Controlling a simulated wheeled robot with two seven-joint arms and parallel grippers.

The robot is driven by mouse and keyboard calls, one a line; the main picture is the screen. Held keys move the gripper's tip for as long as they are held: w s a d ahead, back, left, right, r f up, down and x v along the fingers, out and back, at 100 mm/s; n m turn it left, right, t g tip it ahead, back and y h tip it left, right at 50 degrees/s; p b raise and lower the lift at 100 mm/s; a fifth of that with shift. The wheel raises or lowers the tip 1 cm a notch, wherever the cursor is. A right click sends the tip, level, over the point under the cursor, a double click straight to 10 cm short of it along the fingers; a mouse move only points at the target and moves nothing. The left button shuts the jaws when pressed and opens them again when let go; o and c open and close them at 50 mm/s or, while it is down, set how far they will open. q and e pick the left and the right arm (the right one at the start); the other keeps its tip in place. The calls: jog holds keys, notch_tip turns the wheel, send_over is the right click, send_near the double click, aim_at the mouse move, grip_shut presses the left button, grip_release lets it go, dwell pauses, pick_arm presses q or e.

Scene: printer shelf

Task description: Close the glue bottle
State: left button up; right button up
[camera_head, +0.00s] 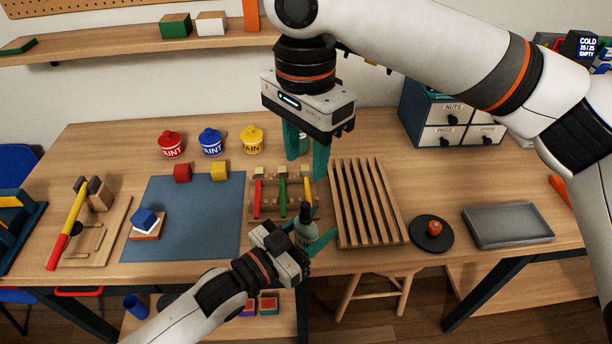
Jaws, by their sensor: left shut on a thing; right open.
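The glue bottle (305,227), pale green with a dark narrow top, stands roughly upright near the table's front edge. My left gripper (311,236) is shut on its body from the front left. My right gripper (306,158) points down behind and above the bottle, its teal fingers apart. A small greenish thing (304,143) shows between those fingers; I cannot tell what it is or whether it is touched. A small orange piece (434,228) sits on a dark round disc (428,243) to the right; I cannot tell if it is the bottle's cap.
A wooden rack with coloured tools (283,197) lies just behind the bottle. A slatted wooden rack (367,203) stands to its right. A blue mat (190,225) lies left, paint pots (211,142) behind it. A grey tray (508,226) is at right.

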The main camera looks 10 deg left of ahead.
notch_tip(320, 180, up, 2)
jog(key=shift+r, duration=0.25)
jog(key=shift+w, duration=0.15)
dwell(0.4)
